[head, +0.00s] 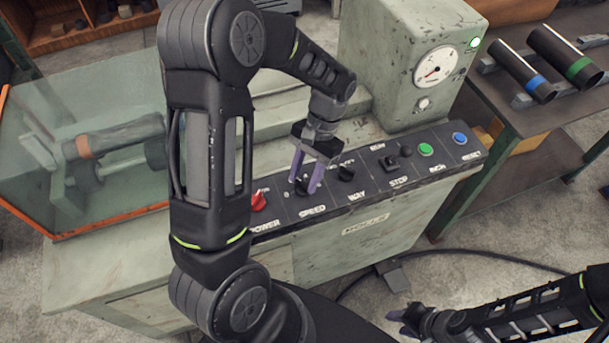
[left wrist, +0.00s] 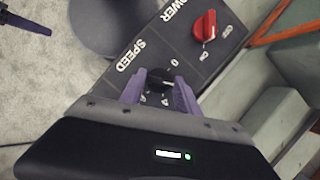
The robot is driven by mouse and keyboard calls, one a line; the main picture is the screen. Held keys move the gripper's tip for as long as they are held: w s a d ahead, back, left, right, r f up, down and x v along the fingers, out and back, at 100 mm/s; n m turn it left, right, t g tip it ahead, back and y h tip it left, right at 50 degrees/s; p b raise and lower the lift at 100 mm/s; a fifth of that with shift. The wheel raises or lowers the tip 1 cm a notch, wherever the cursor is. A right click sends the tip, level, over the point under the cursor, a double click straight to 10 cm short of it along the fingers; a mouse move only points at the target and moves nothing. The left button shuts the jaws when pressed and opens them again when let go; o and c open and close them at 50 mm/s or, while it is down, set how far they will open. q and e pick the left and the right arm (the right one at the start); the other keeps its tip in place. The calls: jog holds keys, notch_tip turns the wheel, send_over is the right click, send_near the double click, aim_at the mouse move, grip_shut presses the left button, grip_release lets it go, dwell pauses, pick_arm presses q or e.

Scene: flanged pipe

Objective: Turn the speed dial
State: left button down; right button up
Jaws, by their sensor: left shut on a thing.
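The black speed dial (left wrist: 158,80) sits on the dark control panel above the SPEED label. My left gripper (left wrist: 158,92) has its purple fingers on either side of the dial and is shut on it. In the head view my left gripper (head: 307,178) reaches down to the panel (head: 330,203) at the SPEED position, and its fingers partly hide the dial (head: 302,188). My right gripper (head: 405,318) is low at the right, away from the panel; its finger opening is not clear.
The red power knob (head: 258,201) is just left of the dial; the black way knob (head: 346,173) is just right. Green (head: 425,150) and blue (head: 460,138) buttons are further right. A gauge (head: 437,66) stands behind. A clear guard (head: 85,150) is at the left.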

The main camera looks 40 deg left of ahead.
pick_arm(q)
jog(key=c, duration=0.9)
grip_release()
jog(key=b+v, duration=0.1)
jog(key=v, duration=0.7)
jog(key=shift+s+f, duration=0.1)
